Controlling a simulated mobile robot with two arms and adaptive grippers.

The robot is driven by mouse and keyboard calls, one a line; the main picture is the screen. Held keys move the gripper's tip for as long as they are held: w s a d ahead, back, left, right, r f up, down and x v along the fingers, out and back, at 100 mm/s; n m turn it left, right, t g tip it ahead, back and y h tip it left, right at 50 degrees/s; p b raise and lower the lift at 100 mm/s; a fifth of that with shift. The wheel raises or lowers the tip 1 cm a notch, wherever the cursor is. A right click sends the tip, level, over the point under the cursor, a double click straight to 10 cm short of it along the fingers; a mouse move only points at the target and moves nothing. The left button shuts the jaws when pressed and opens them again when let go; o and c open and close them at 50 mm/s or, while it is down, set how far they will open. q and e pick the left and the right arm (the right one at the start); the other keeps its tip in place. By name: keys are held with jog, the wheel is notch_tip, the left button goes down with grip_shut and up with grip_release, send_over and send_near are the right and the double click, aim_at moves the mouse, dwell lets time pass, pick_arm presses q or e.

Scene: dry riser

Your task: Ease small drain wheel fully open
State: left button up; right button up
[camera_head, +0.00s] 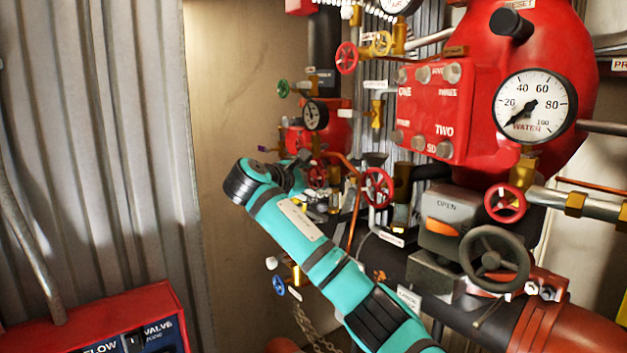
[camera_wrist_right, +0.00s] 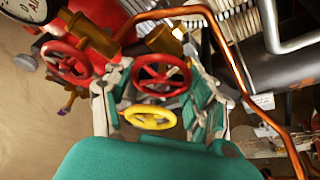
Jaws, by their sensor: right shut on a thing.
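My right gripper (camera_head: 305,167) reaches into the pipework at the end of a teal arm in the head view. In the right wrist view its two fingers (camera_wrist_right: 160,75) stand on either side of a small red spoked wheel (camera_wrist_right: 162,75), and the gripper is shut on that wheel. A yellow wheel (camera_wrist_right: 150,117) shows between the fingers, nearer the palm; I cannot tell whether it touches them. In the head view a red wheel (camera_head: 317,176) shows just beside the gripper, partly hidden. No label reads as the drain. My left gripper is out of view.
Another red wheel (camera_wrist_right: 68,62) and a copper pipe (camera_wrist_right: 232,75) flank the gripper closely. In the head view, a red wheel (camera_head: 378,187), a dark handwheel (camera_head: 494,257) and a water gauge (camera_head: 534,106) are to the right. A corrugated wall (camera_head: 95,130) is at left.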

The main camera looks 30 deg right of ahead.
jog(key=shift+n, duration=0.3)
jog(key=shift+n+g+y, duration=0.3)
jog(key=shift+n+g, duration=0.3)
jog(key=shift+n, duration=0.3)
jog(key=shift+n+g, duration=0.8)
jog(key=shift+n, duration=0.5)
jog(key=o, duration=0.9)
